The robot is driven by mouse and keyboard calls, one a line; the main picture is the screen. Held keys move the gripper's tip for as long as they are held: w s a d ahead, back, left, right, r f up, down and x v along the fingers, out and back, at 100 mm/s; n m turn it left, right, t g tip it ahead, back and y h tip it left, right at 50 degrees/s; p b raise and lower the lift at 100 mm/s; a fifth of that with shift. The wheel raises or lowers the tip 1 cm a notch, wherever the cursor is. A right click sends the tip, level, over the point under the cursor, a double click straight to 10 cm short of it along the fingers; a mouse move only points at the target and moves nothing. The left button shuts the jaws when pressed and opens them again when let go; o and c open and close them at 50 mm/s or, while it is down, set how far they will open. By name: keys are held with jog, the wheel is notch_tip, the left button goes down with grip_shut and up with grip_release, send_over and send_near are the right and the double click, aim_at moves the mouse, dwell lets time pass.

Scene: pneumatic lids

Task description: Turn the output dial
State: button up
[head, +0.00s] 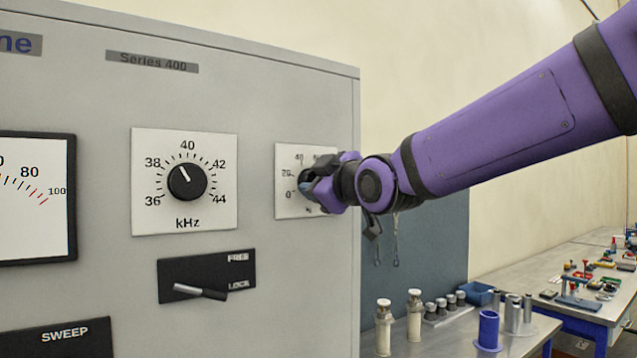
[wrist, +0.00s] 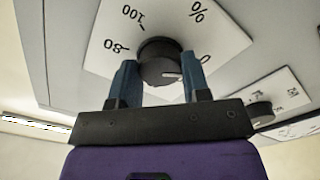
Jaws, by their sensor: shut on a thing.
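The output dial is a black round knob on a white plate (head: 284,207) at the right of the grey cabinet front, partly hidden behind my gripper in the head view. In the wrist view the knob (wrist: 160,62) sits between my two blue fingers, and a white mark on it points toward the right finger. The plate there shows 80, 100, 0 and %. My gripper (head: 310,188) is shut on the knob, with a finger on each side; it also shows in the wrist view (wrist: 161,80).
Left of it on the cabinet is a kHz dial (head: 187,182) with its pointer just left of 40. Below that is a FREE/LOCK lever (head: 200,291), lying near LOCK. A bench (head: 455,340) with bottles and a blue cylinder (head: 488,330) stands at the lower right.

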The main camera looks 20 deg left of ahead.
jog(key=shift+m, duration=9.8)
jog(key=o, duration=0.9)
jog(key=shift+o, duration=0.2)
jog(key=shift+s, duration=0.1)
